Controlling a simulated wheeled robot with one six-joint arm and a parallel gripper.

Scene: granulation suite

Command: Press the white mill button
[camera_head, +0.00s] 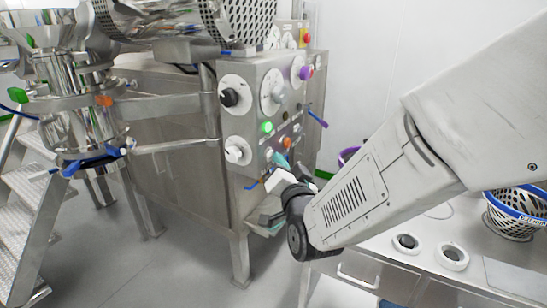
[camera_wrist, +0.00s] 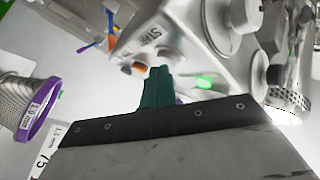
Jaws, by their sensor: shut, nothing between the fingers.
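The steel control panel (camera_head: 255,100) in the head view carries round dials, knobs, a lit green button (camera_head: 266,127) and smaller coloured buttons. A white knob-like part (camera_head: 234,153) sits at its lower left; I cannot tell whether it is the white mill button. My gripper (camera_head: 280,159) is in front of the lower right of the panel, its teal fingers shut and empty, hiding part of the panel. In the wrist view the fingers (camera_wrist: 158,88) point at the panel face (camera_wrist: 185,45), beside the green light (camera_wrist: 204,81). Contact cannot be told.
The steel bench (camera_head: 470,225) at the right holds round fittings and a blue-rimmed basket (camera_head: 518,212). A purple-rimmed mesh basket (camera_wrist: 38,108) shows at the wrist view's left. Metal steps (camera_head: 30,195) and a steel mill (camera_head: 75,90) stand left. Floor is clear at front left.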

